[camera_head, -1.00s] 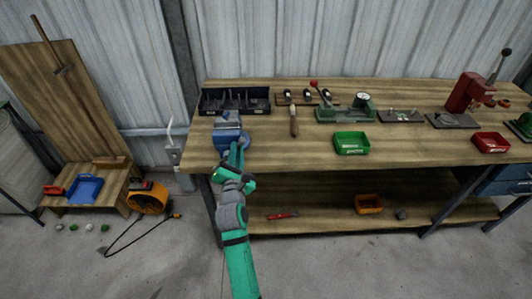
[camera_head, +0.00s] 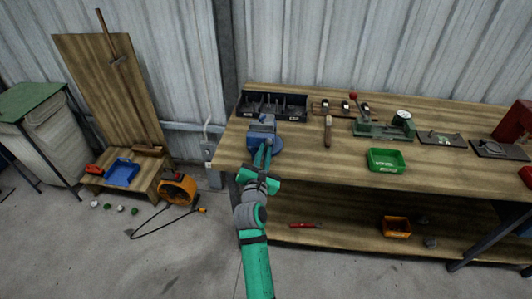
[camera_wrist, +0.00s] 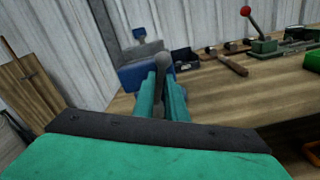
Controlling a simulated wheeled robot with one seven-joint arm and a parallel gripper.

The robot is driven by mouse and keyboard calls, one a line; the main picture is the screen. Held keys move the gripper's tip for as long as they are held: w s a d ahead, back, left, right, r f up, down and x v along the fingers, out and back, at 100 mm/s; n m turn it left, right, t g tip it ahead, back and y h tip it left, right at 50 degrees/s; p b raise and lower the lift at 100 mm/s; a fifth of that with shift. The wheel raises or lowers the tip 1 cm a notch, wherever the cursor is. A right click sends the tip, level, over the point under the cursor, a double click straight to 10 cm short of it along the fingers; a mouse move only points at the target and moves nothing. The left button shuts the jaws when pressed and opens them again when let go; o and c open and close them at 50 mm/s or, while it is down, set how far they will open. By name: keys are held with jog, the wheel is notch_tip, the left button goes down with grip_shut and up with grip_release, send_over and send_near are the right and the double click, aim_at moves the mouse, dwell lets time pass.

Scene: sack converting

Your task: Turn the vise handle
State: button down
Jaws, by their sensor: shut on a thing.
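The blue vise (camera_head: 262,130) with grey jaws stands at the left front of the wooden workbench. It also shows in the wrist view (camera_wrist: 136,73), straight ahead of my fingers. The vise handle (camera_wrist: 161,66) is a dark bar with a rounded end, standing up between my fingers in the wrist view. My gripper (camera_head: 263,155) is at the front of the vise, with its green fingers shut on the handle. In the wrist view the two fingertips (camera_wrist: 163,92) are on either side of the bar. The handle's lower part is hidden by the fingers.
A black organiser (camera_head: 272,105) stands behind the vise. A wooden-handled tool (camera_head: 327,131) and a green bin (camera_head: 386,160) lie to the right on the bench. The lower shelf (camera_head: 350,222) runs beneath the bench top. Floor in front is clear.

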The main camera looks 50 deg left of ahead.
jog(key=c, duration=2)
grip_release()
jog(key=shift+c, duration=0.2)
jog(key=v, duration=1)
jog(key=shift+s+d, duration=0.25)
jog(key=shift+s, duration=0.05)
